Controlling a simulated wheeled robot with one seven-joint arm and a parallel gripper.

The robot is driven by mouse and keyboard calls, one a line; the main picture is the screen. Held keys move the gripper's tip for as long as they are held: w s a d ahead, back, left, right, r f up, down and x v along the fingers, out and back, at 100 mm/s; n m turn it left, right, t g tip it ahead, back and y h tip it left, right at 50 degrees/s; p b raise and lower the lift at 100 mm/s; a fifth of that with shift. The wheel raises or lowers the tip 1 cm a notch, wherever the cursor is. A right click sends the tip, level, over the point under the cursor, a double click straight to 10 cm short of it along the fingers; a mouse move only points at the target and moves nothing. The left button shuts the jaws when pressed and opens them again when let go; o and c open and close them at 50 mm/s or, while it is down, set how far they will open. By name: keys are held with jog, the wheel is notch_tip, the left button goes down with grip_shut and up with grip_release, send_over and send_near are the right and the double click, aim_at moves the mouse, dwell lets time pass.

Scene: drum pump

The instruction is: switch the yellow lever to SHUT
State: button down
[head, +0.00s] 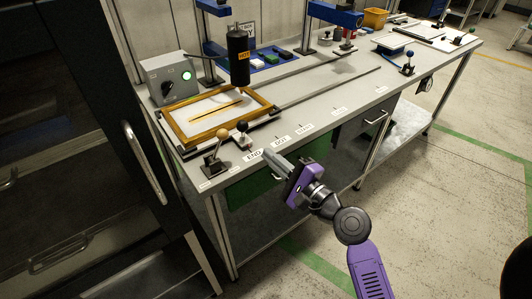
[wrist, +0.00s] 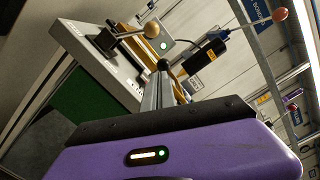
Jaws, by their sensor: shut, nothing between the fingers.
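The yellow-knobbed lever (head: 222,135) stands on a small dark base at the front left corner of the bench in the head view, its knob up and tilted slightly right. In the wrist view its yellow knob (wrist: 151,29) shows at the upper middle, apart from my fingers. Small labels lie by its base; I cannot read them. My gripper (head: 268,154) is shut and empty, off the front edge of the bench to the right of the lever. Its closed fingers also show in the wrist view (wrist: 159,93).
A black-knobbed lever (head: 243,128) stands just right of the yellow one. Behind them are a gold frame (head: 180,132), a black cylinder (head: 238,55) and a grey box with a green light (head: 168,78). A dark cabinet stands at left. The floor at right is clear.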

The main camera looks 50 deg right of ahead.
aim_at(218, 145)
jog(key=x, duration=0.2)
jog(key=p+x, duration=0.1)
jog(key=x, duration=0.2)
jog(key=p+x, duration=0.1)
jog(key=x, duration=0.2)
jog(key=shift+w+a+r, duration=0.1)
jog(key=shift+a+r, duration=0.05)
jog(key=shift+r, duration=0.1)
jog(key=shift+w+a+r+p, duration=0.25)
jog(key=shift+a+r+p, duration=0.1)
jog(key=shift+a, duration=0.25)
jog(key=shift+w+a+r+p, duration=0.25)
jog(key=shift+a+p, duration=0.1)
jog(key=shift+a, duration=0.3)
jog(key=shift+w+a, duration=0.1)
jog(key=shift+a, duration=0.15)
jog(key=shift+a+r, duration=0.1)
